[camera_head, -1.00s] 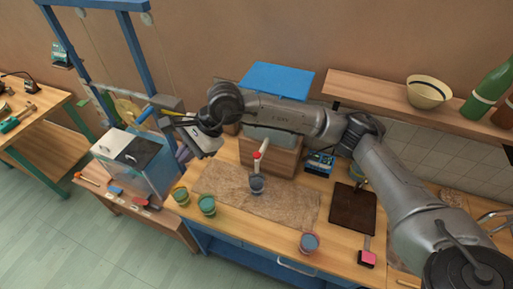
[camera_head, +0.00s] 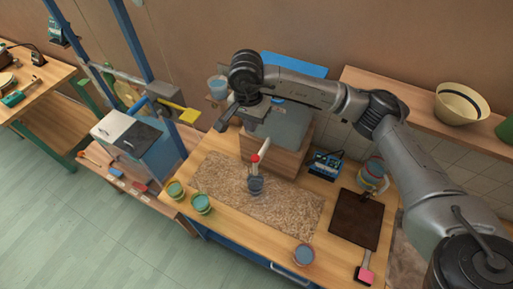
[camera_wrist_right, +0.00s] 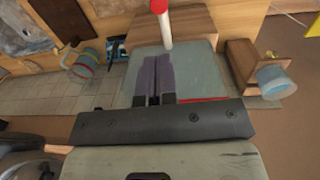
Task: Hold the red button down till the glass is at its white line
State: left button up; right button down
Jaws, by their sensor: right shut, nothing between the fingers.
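A wooden box (camera_head: 272,150) with a grey-topped tank (camera_head: 290,122) stands on the bench; the tank top also fills the middle of the wrist view (camera_wrist_right: 195,72). A white spout (camera_head: 264,146) with a red end (camera_head: 255,158) sticks out from its front. A glass (camera_head: 256,186) stands just below the red end; its white line is too small to tell. My right gripper (camera_head: 256,118) is over the tank, its shut, empty fingers (camera_wrist_right: 153,62) pointing at the top. A red strip (camera_wrist_right: 205,99) shows beside the fingers, partly hidden by my gripper. My left gripper is out of view.
Coloured cups (camera_head: 202,204) stand at the mat's left, and another cup (camera_head: 304,254) at the front edge. A dark board (camera_head: 356,218) lies right. A shelf (camera_head: 420,107) with a bowl (camera_head: 461,103) runs behind. A blue frame stands left.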

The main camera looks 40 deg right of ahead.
aim_at(255, 157)
jog(key=shift+a, duration=0.15)
jog(key=f+p, duration=0.1)
jog(key=f, duration=0.3)
jog(key=f+p, duration=0.1)
jog(key=f, duration=0.3)
jog(key=f+p, duration=0.1)
jog(key=f, duration=0.3)
jog(key=shift+s+d, duration=0.2)
jog(key=shift+s, duration=0.1)
jog(key=shift+f+p, duration=0.45)
jog(key=shift+f, duration=0.55)
